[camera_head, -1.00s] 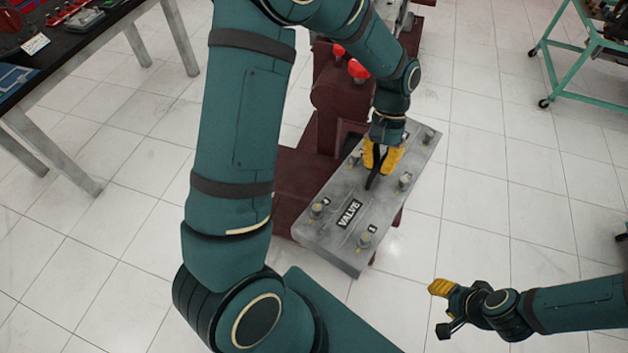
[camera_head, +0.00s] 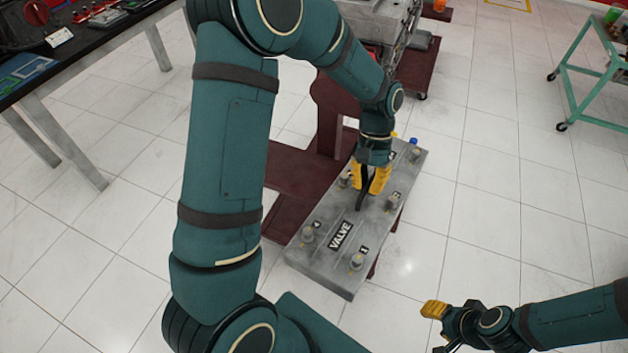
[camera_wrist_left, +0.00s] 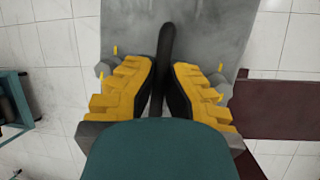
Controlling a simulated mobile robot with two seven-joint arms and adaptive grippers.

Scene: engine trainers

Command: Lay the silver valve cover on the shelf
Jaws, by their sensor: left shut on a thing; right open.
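The silver valve cover (camera_head: 325,262) is a long grey slab with several round knobs and a "VALVE" label on top. It is in the middle of the head view, in front of a dark red stand. My left gripper (camera_head: 368,188) is shut on the black handle on its top. In the left wrist view, the yellow fingers (camera_wrist_left: 163,88) close on the black handle, with the grey cover (camera_wrist_left: 205,38) beneath. My right gripper (camera_head: 436,325) is open and empty at the lower right, apart from the cover. I cannot make out the shelf for certain.
A dark red engine stand (camera_head: 290,190) is behind and left of the cover. A dark workbench (camera_head: 85,55) with tools stands at the upper left. A green cart (camera_head: 590,75) stands at the upper right. The tiled floor right of the cover is clear.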

